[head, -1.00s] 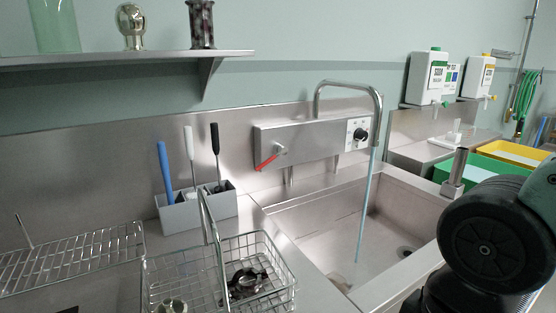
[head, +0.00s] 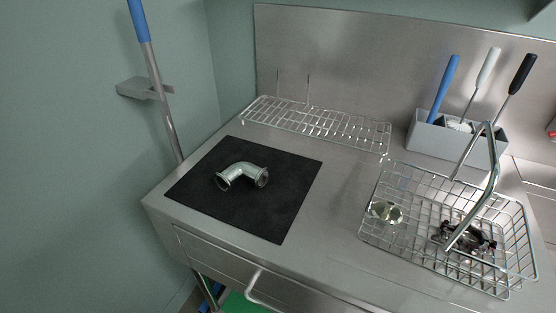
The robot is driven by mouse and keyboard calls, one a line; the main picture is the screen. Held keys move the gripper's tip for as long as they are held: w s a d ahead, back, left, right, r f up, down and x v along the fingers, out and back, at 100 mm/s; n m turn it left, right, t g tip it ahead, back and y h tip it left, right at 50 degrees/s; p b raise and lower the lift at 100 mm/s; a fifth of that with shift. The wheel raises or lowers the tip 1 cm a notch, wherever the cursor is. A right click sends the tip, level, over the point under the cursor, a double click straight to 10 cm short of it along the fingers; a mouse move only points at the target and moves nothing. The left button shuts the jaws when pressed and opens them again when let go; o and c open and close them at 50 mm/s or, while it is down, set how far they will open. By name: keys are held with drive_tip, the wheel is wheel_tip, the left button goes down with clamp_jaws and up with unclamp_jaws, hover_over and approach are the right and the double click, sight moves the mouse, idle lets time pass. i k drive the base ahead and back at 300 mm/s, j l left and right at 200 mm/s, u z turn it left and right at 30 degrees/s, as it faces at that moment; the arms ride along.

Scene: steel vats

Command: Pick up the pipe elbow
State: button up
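The pipe elbow (head: 241,175) is a shiny metal bend with flanged ends. It lies on a black square mat (head: 273,220) on the left part of the steel counter, in the head view. Nothing touches it or covers it. My gripper is not in view.
A wire drying rack (head: 320,128) stands behind the mat. To the right, a wire basket (head: 375,238) with a raised handle holds metal parts. A grey holder (head: 428,138) with brushes stands behind the basket. A blue-handled pole (head: 165,110) hangs on the left wall.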

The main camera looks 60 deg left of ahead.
sight(225, 180)
drive_tip(key=u, duration=2.1)
drive_tip(key=i+j+z, duration=0.2)
drive_tip(key=j, duration=0.15)
drive_tip(key=j+z, duration=0.2)
drive_tip(key=j, duration=0.15)
